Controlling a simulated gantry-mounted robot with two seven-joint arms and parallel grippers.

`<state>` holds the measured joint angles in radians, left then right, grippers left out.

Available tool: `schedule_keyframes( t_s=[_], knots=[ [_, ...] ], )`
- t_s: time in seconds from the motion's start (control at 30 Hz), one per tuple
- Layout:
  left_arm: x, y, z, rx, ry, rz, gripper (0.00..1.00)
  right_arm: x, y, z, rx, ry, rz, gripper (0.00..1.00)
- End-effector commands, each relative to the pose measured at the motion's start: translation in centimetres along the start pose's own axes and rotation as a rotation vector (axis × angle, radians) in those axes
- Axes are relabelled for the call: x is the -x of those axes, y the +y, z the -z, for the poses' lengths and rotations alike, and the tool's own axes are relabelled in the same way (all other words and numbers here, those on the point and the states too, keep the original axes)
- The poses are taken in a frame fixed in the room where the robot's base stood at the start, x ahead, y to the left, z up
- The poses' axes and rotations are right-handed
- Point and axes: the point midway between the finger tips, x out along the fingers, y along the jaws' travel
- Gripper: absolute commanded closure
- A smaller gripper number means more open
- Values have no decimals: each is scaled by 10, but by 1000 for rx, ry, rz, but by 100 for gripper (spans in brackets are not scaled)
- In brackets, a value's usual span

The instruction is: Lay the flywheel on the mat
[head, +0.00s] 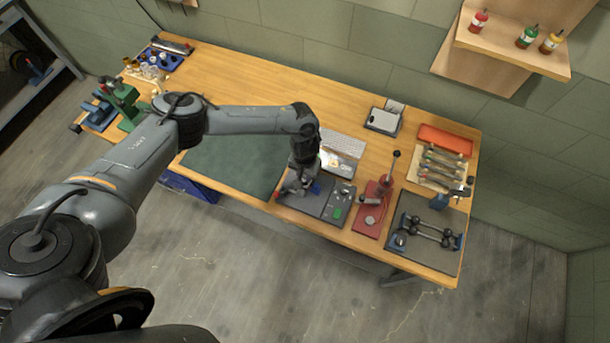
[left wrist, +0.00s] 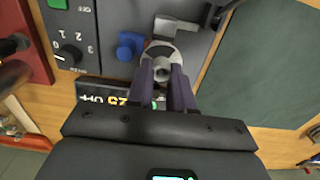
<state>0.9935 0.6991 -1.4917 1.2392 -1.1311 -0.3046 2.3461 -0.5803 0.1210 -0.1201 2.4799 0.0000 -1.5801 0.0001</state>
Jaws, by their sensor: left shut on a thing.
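The flywheel (left wrist: 160,52), a small grey disc with a round hub, shows in the left wrist view between the fingertips of my left gripper (left wrist: 166,76). The gripper is shut on it, over a grey machine (left wrist: 105,75). I cannot tell whether the flywheel still touches the machine. In the head view my left gripper (head: 296,187) points down at the machine's left part, and the flywheel is too small to make out. The dark green mat (head: 232,163) lies flat and bare to the left of the machine; it also shows at right in the left wrist view (left wrist: 262,65). My right gripper is not in view.
A red lever press (head: 372,210) and a dark tray (head: 422,249) with dumbbell-like parts stand to the right. A green vise (head: 125,100) stands far left.

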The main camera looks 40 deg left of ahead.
Motion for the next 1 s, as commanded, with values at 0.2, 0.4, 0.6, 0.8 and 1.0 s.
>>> schedule_keyframes(
  t_s=[0.2, 0.4, 0.6, 0.8, 1.0],
  knots=[
    [16, 0, 1, 0, 2, -2, 100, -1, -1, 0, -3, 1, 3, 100],
    [44, 11, -2, -5, 2, -6, 100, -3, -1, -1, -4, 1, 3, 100],
    [68, 50, -12, -6, 3, -6, 100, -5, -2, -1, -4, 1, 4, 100],
    [91, 84, -22, -4, 3, -3, 100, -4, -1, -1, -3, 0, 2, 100],
    [104, 104, -28, -2, 2, -2, 100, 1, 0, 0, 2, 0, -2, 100]
  ],
)
